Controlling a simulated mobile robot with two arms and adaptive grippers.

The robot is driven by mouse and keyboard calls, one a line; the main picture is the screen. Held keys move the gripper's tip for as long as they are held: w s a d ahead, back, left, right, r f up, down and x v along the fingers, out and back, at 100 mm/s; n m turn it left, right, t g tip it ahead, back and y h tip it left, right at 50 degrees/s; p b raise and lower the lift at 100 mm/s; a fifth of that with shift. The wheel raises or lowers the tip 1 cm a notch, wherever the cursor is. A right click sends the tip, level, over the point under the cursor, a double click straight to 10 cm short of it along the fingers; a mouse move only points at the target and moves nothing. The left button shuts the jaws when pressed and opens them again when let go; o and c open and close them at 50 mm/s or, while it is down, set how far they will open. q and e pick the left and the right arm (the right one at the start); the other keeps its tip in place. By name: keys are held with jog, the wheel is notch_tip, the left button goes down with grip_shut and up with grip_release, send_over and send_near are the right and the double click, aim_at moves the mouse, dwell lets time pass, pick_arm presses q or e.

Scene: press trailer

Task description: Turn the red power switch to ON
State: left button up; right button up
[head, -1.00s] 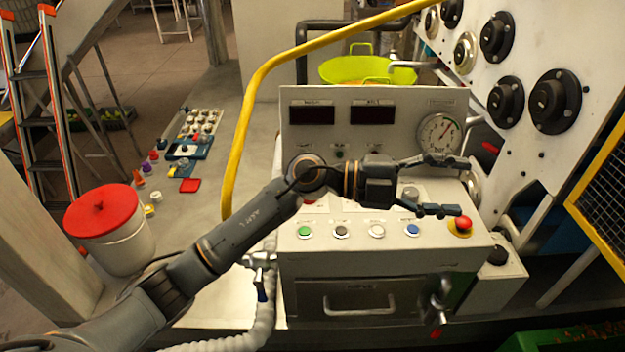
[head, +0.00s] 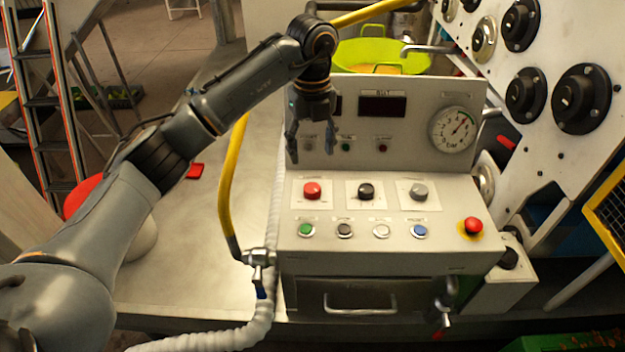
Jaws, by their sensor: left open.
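The red power switch (head: 312,190) is a red round knob on a white plate, at the left of the upper row on the sloped control panel (head: 360,262). Its pointer position is too small to read. My left gripper (head: 311,158) points down in front of the upright display panel, above and behind the red switch in the picture. Its fingers are apart, with nothing between them, and do not appear to touch the switch. The gripper covers part of the left display. My right gripper is not in view.
Black (head: 366,190) and grey (head: 418,192) knobs sit right of the red switch. Below is a row of buttons, with a red emergency button (head: 473,226) at right. A gauge (head: 453,130) and yellow rail (head: 232,180) stand nearby.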

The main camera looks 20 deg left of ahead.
aim_at(312, 187)
pick_arm(q)
notch_tip(312, 187, down, 9)
jog(key=p, duration=0.3)
jog(key=shift+f, duration=0.75)
